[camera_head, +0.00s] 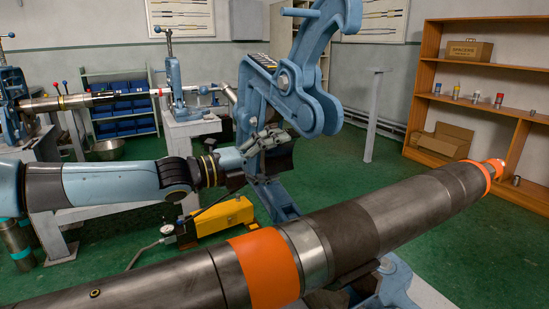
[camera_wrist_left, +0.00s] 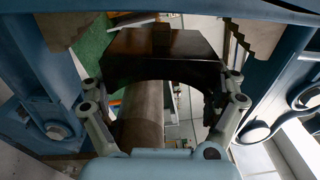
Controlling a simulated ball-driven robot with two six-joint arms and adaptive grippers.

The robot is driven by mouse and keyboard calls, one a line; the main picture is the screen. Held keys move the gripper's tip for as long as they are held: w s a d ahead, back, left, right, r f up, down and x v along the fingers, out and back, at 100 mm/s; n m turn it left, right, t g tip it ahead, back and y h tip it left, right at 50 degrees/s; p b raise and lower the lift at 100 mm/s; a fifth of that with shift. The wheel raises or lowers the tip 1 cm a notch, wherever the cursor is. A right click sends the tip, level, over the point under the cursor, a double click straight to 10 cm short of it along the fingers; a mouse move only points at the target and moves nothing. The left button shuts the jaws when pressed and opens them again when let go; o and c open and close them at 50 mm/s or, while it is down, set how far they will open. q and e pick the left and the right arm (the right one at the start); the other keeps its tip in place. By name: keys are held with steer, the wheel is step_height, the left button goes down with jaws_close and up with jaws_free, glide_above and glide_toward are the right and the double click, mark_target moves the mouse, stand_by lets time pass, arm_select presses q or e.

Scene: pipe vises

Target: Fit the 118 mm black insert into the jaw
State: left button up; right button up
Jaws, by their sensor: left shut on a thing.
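My left gripper (camera_head: 264,139) is shut on the black insert (camera_head: 281,159), a dark block that is mostly hidden behind the gripper and the vise in the head view. In the left wrist view the insert (camera_wrist_left: 165,45) spans between the fingers of my left gripper (camera_wrist_left: 163,82), its arched hollow facing the camera's lower side. The large blue vise (camera_head: 282,82) rises around the gripper, its hooked jaw above. Blue vise parts (camera_wrist_left: 282,75) flank the insert in the left wrist view. I cannot tell whether the insert touches the jaw seat. My right gripper is out of view.
A thick steel pipe (camera_head: 372,222) with orange bands crosses the foreground. A yellow pump (camera_head: 222,217) with a gauge sits on the green floor below my left arm. Another vise (camera_head: 174,80) stands behind on a bench. Wooden shelves (camera_head: 472,88) are at right.

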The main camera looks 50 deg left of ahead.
mark_target(262, 152)
arm_select(q)
steer(key=shift+w+a+r, duration=0.2)
steer(key=shift+a, duration=0.45)
steer(key=shift+w+a+r, duration=0.15)
steer(key=shift+w+a, duration=0.05)
steer(key=shift+a, duration=0.4)
stand_by(0.4)
steer(key=o, duration=1)
steer(key=shift+c, duration=0.2)
steer(key=v, duration=0.6)
steer(key=shift+s, duration=0.35)
steer(key=shift+s+a, duration=0.2)
steer(key=shift+s, duration=0.2)
steer(key=shift+r, duration=0.1)
